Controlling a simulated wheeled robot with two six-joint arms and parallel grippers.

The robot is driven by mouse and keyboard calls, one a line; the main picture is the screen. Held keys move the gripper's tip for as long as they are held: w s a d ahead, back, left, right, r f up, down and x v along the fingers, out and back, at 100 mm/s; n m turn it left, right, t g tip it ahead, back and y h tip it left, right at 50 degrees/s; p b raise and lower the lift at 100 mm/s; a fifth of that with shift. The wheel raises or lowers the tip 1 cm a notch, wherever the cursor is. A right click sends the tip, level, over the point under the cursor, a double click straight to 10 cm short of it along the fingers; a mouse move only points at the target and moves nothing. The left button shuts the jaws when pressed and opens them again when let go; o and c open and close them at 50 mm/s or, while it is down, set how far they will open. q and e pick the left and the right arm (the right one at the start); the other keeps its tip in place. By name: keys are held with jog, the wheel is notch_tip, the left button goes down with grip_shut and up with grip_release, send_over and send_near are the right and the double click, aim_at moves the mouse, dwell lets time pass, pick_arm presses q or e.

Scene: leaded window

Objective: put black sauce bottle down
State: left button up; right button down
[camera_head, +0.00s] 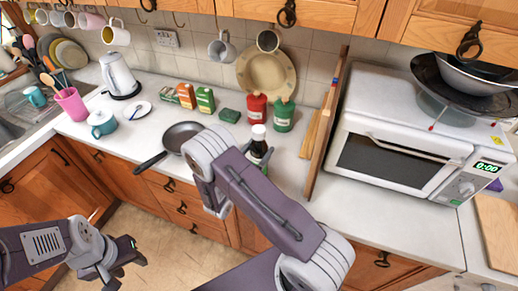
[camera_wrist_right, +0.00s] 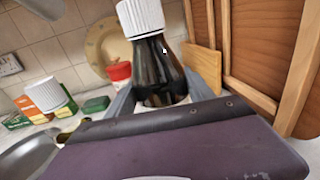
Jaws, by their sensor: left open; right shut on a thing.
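The black sauce bottle (camera_head: 259,145) has a dark body and a white cap. It is upright over the counter, right of the pan and in front of the red and green containers. My right gripper (camera_wrist_right: 160,95) is shut on it; in the right wrist view the bottle (camera_wrist_right: 155,55) stands between the two fingers. The bottle's base is hidden by the gripper and arm, so I cannot tell whether it touches the counter. My left gripper (camera_head: 130,252) is open and empty, low at the left, in front of the drawers.
A dark pan (camera_head: 183,137) lies left of the bottle. A red container (camera_head: 257,108) and a green container (camera_head: 284,115) stand behind it. Wooden boards (camera_head: 325,130) lean beside the microwave (camera_head: 400,140) at right.

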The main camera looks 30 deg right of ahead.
jog(key=shift+s+f, duration=0.15)
jog(key=shift+c, duration=1.9)
grip_release()
